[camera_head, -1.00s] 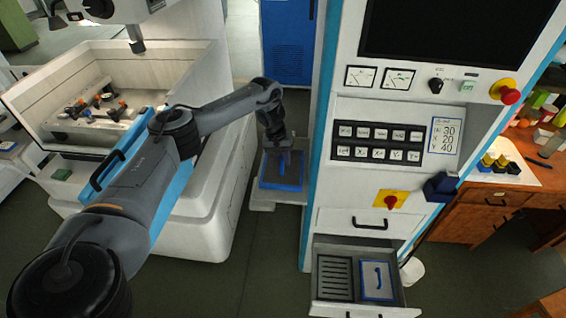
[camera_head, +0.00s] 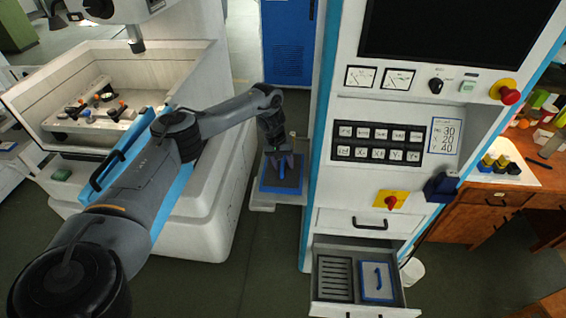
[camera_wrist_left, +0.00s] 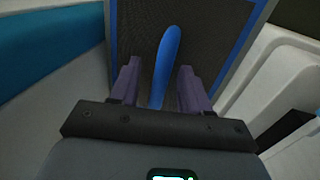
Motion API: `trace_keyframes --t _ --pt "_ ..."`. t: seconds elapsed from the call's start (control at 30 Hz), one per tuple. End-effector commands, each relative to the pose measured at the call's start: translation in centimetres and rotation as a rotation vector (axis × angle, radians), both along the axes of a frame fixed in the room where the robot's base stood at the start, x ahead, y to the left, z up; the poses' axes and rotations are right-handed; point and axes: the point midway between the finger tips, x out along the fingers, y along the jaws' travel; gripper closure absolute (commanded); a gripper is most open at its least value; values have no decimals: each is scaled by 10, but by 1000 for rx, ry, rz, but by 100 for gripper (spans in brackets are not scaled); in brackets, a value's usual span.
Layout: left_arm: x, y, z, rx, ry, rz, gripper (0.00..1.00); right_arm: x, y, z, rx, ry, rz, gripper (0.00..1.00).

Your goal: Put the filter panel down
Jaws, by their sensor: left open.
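A filter panel (camera_head: 268,186) with a dark face, blue frame and blue handle lies on a low white ledge between the white machine and the control cabinet. My left gripper (camera_head: 280,160) is above it, pointing down. In the left wrist view the gripper (camera_wrist_left: 159,82) is open, its two purple fingers on either side of the blue handle (camera_wrist_left: 167,60), with gaps on both sides. A second panel (camera_head: 367,285) with a blue frame and handle lies in the open drawer at the lower right. My right gripper is not in view.
The open drawer (camera_head: 318,308) also holds a slotted grille (camera_head: 335,278). The control cabinet (camera_head: 330,120) stands close to the right of the gripper, and the white machine (camera_head: 215,215) stands to its left. A white bin (camera_head: 414,270) is beside the drawer.

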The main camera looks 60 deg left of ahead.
Motion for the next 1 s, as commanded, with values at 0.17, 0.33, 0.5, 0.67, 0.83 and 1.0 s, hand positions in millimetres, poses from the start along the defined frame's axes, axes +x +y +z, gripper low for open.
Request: trace_keyframes --t 0.17,0.33,0.5,0.67,0.83,1.0 --pt "-1 1 11 -1 -1 1 53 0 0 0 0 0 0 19" --pt "-4 4 37 -1 -4 0 53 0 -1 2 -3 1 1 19" --pt "-10 8 75 1 -3 1 53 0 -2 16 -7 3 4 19" --pt "-14 11 100 1 -2 0 53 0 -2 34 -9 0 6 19" --pt "-17 13 115 2 -1 0 53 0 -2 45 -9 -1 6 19" --pt "-18 14 120 -1 -1 0 53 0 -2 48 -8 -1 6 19"
